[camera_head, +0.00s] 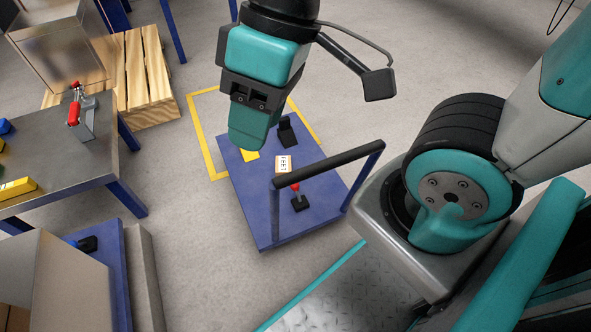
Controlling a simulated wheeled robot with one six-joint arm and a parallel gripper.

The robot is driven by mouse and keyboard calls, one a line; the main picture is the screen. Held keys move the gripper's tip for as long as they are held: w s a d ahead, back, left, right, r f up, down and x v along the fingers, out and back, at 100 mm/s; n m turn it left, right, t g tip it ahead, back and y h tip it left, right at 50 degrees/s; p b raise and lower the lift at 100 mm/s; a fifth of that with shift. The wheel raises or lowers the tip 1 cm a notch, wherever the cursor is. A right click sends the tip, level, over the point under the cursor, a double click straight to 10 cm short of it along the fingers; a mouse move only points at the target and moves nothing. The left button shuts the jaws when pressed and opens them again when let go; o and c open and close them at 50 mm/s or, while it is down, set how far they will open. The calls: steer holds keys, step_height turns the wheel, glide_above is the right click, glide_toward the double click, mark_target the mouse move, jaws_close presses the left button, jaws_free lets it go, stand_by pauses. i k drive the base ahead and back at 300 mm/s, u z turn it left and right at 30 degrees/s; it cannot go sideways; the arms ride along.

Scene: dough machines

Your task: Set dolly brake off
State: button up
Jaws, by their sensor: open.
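The blue dolly (250,205) stands on the floor in the middle of the view. It has a black push handle (330,163) on its near side. A small brake lever with a red knob (295,187) rises from a black base on the deck, near the handle. It looks roughly upright; I cannot tell its brake setting. A white label (283,164) lies just beyond it. My gripper (250,138) is open and empty, pointing down above the far left part of the dolly, apart from the lever. It hides part of the deck.
A metal table (45,150) with a red-handled clamp (79,110) stands at left. A wooden pallet (140,75) is behind it. A yellow floor outline (205,140) surrounds the dolly's far end. Floor left of the dolly is clear.

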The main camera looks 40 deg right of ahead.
mark_target(296, 187)
steer(key=z, duration=2.45)
steer(key=k, duration=0.8)
steer(key=u, duration=1.45)
steer(key=i, duration=0.5)
